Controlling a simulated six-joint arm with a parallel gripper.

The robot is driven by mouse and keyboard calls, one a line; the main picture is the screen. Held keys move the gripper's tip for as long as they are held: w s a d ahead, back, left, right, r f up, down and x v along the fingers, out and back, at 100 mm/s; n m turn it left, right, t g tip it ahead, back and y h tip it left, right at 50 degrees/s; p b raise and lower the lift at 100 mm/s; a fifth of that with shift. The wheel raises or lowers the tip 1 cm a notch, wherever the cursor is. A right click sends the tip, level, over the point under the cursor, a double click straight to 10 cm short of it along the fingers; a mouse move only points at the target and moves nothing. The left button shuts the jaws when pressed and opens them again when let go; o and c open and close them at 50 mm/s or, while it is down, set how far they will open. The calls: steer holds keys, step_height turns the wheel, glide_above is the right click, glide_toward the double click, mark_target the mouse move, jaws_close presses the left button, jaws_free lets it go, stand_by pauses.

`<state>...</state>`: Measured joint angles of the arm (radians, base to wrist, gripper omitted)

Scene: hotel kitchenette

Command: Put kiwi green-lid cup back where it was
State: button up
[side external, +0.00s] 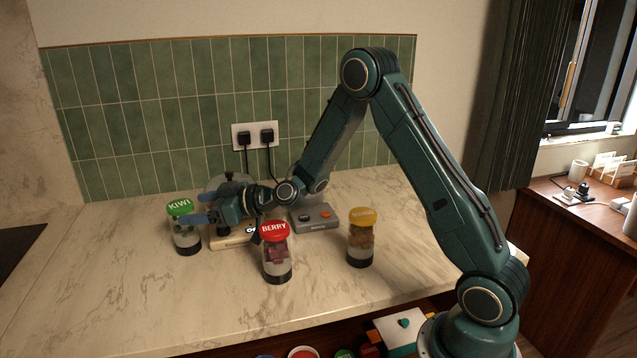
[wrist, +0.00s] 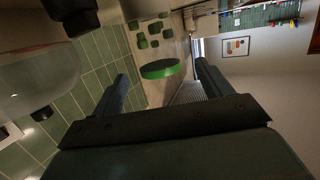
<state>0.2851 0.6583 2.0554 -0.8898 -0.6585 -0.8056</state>
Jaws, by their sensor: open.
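The kiwi cup (side external: 187,240) is a clear jar with a green lid labelled KIWI and a dark base. It stands upright on the marble counter at the left in the side view. In the wrist view its green lid (wrist: 160,69) shows between my two fingers, with green pieces beyond it. My gripper (side external: 198,209) is open and level at the cup's upper part, reaching in from the right. One finger overlaps the front of the cup in the side view. I cannot tell whether either finger touches it.
A red-lid BERRY cup (side external: 276,262) and a yellow-lid cup (side external: 361,245) stand to the right. A grey appliance with buttons (side external: 315,219) and a pale base (side external: 228,242) sit behind, partly hidden by my arm. Two plugs with cords (side external: 256,136) are on the wall. The front-left counter is clear.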

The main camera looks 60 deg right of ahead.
steer(key=shift+x, duration=2.65)
steer(key=shift+d+f, duration=0.1)
steer(key=c, duration=1.4)
steer(key=shift+r, duration=0.2)
step_height(320, 180, up, 20)
steer(key=shift+f, duration=0.1)
